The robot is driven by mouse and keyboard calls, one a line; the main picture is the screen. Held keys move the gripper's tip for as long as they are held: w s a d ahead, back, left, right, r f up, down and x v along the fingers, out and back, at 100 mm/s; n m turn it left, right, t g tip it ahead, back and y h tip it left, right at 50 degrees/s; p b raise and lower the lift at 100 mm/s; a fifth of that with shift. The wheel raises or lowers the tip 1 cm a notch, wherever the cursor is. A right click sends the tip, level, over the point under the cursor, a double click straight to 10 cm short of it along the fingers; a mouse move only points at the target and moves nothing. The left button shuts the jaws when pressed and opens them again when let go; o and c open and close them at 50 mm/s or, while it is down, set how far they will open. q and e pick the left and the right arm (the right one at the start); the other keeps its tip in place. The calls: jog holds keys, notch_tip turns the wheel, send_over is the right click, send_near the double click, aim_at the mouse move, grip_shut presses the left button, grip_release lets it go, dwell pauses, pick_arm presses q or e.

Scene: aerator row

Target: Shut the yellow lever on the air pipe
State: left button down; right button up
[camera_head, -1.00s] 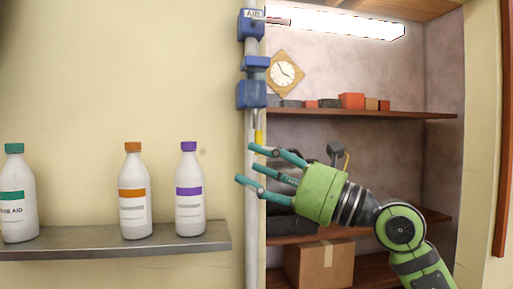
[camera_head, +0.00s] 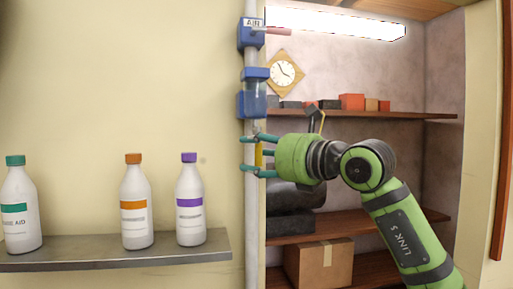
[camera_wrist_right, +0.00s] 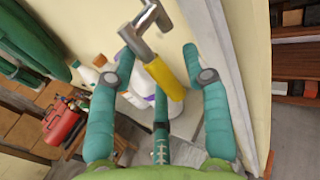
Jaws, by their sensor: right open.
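The air pipe (camera_head: 251,215) runs upright along the edge of the wall, with blue fittings and an AIR label near its top. The yellow lever (camera_head: 259,155) hangs down beside the pipe, roughly in line with it. In the right wrist view the lever shows a yellow grip (camera_wrist_right: 165,80) and a silver metal upper end (camera_wrist_right: 147,30). My right gripper (camera_head: 247,153) is level and open, its teal fingers reaching left on either side of the lever. In the wrist view the yellow grip lies between the spread fingers; contact cannot be told. My left gripper is not in view.
A metal shelf (camera_head: 120,258) left of the pipe holds bottles with green, orange (camera_head: 136,205) and purple (camera_head: 190,205) caps. Right of the pipe, an alcove has wooden shelves (camera_head: 380,115) with small boxes and a cardboard box (camera_head: 320,265). A bright lamp (camera_head: 335,22) is above.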

grip_shut()
dwell(0.3)
jog(key=shift+w+d+r+n+g+h+p, duration=0.1)
jog(key=shift+d+r+n+g+h+p, duration=0.15)
jog(key=shift+d+n+h+p, duration=0.4)
jog(key=shift+w+d+r+n+g+h+p, duration=0.2)
jog(key=shift+d+r+n+h+p, duration=0.45)
jog(key=shift+n+h+p, duration=1.1)
jog(key=shift+w+d+r+n+g+h+p, duration=0.15)
jog(key=shift+d+r+n+h+p, duration=0.4)
jog(key=shift+n+h+p, duration=1.25)
jog(key=shift+w+d+r+n+g+h+p, duration=0.15)
jog(key=shift+d+r+n+h+p, duration=0.5)
jog(key=shift+n+h+p, duration=1.05)
jog(key=shift+s+y+p, duration=0.1)
jog(key=shift+y+p, duration=0.45)
jog(key=shift+y, duration=0.05)
grip_release()
jog(key=shift+a, duration=0.15)
